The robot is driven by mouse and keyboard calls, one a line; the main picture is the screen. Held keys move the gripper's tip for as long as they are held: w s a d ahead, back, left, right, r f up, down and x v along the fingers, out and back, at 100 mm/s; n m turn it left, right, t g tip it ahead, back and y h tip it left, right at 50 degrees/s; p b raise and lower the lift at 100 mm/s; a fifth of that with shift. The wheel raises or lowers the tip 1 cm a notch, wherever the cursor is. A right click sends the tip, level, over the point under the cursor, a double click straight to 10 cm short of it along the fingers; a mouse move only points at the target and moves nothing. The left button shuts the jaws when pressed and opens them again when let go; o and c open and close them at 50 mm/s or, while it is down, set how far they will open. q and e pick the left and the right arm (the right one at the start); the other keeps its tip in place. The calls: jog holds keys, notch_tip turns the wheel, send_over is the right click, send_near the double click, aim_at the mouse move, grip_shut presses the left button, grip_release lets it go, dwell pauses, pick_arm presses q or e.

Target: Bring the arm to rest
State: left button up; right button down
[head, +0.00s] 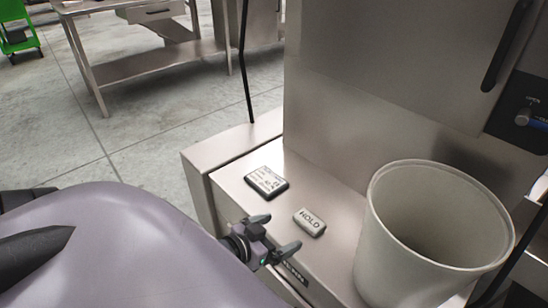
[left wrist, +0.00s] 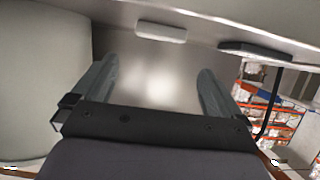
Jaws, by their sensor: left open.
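My left gripper (head: 273,235) is open and empty in the head view, at the front edge of a metal ledge. Its two fingers also show spread apart in the left wrist view (left wrist: 152,85), with nothing between them. A light block marked HOLD (head: 309,222) lies on the ledge just beyond the fingers. A dark-edged block with a printed label (head: 266,181) lies farther back on the ledge. Neither block is held; whether a finger touches the ledge, I cannot tell. My right gripper is not in view.
A large pale bucket (head: 376,245) stands right of the gripper, close by. The metal ledge (head: 232,180) runs along a steel cabinet (head: 385,70) with a dark handle. A steel table (head: 150,65) and a green cart (head: 18,42) stand farther off. Grey floor at left is clear.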

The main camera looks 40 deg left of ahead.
pick_arm(q)
jog(key=shift+s+r, duration=0.2)
jog(key=shift+s, duration=0.15)
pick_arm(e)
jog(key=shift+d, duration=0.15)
pick_arm(q)
jog(key=s+d+r+g+p, duration=0.1)
jog(key=s+d+r+p, duration=0.1)
jog(key=r+p, duration=0.4)
jog(key=s+d+r+m+g+p, duration=0.1)
jog(key=s+d+r+p, duration=0.2)
jog(key=p, duration=0.8)
jog(key=s+d+r+g+h+p, duration=0.1)
jog(key=s+d+r+p, duration=0.2)
jog(key=d+r+p, duration=0.3)
jog(key=shift+r+m+p, duration=0.3)
jog(key=shift+r+p, duration=1.1)
jog(key=shift+p, duration=0.35)
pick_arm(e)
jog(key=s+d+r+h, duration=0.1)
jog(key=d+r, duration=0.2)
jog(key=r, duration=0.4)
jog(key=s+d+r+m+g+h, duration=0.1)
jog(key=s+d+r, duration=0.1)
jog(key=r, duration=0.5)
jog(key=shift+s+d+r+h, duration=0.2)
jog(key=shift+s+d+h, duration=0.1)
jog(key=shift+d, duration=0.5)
pick_arm(q)
jog(key=shift+s, duration=0.1)
